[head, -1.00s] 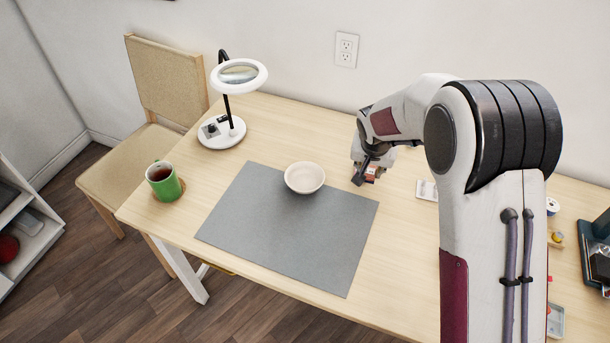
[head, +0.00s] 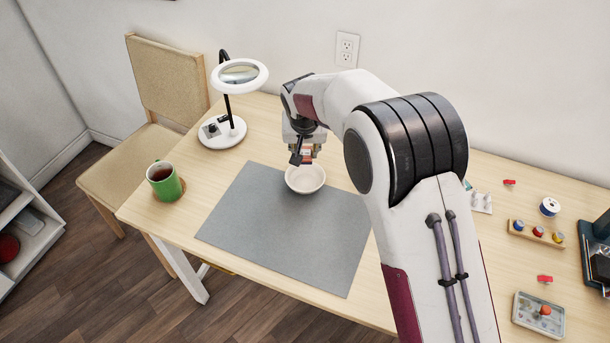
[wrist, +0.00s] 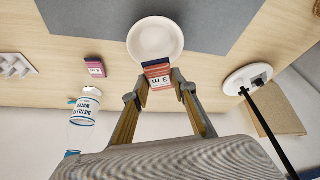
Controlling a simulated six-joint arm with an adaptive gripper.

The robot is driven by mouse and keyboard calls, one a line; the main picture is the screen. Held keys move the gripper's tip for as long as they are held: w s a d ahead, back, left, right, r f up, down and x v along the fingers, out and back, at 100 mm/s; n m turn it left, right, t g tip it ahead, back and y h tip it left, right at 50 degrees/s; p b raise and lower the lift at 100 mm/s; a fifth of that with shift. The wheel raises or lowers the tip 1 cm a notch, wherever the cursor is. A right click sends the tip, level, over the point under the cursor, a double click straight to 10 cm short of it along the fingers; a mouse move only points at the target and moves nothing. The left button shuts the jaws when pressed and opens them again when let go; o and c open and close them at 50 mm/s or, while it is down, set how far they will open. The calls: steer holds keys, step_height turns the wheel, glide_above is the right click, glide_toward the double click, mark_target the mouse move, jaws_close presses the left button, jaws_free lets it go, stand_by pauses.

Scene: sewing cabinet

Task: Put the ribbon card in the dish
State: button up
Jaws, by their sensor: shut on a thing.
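The dish (head: 306,187) is a small pale round bowl at the back edge of the grey mat. It also shows in the wrist view (wrist: 155,32), empty where visible. My gripper (head: 303,157) is shut on the ribbon card, a small card with red and dark bands and a white label reading "3 m" (wrist: 158,74). In the wrist view the card sits between the fingertips and overlaps the near rim of the dish. In the head view the gripper is at the dish's back rim, apparently above it. The exact height is hard to tell.
A second labelled card (wrist: 95,67) and a distilled water bottle (wrist: 86,106) show in the wrist view. A ring lamp (head: 222,130) and a green mug (head: 164,182) stand at left. Spools (head: 537,232) and a tray (head: 538,316) lie at right. The grey mat (head: 280,240) is otherwise clear.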

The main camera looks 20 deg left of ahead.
glide_above(305, 180)
steer(key=s, duration=0.1)
steer(key=shift+s+d+f, duration=0.1)
steer(key=shift+d+f, duration=0.05)
steer(key=shift+f, duration=1.45)
steer(key=shift+s+d+f, duration=0.1)
steer(key=shift+f, duration=1.45)
steer(key=shift+f, duration=1.85)
steer(key=shift+f, duration=0.15)
steer(key=o, duration=0.6)
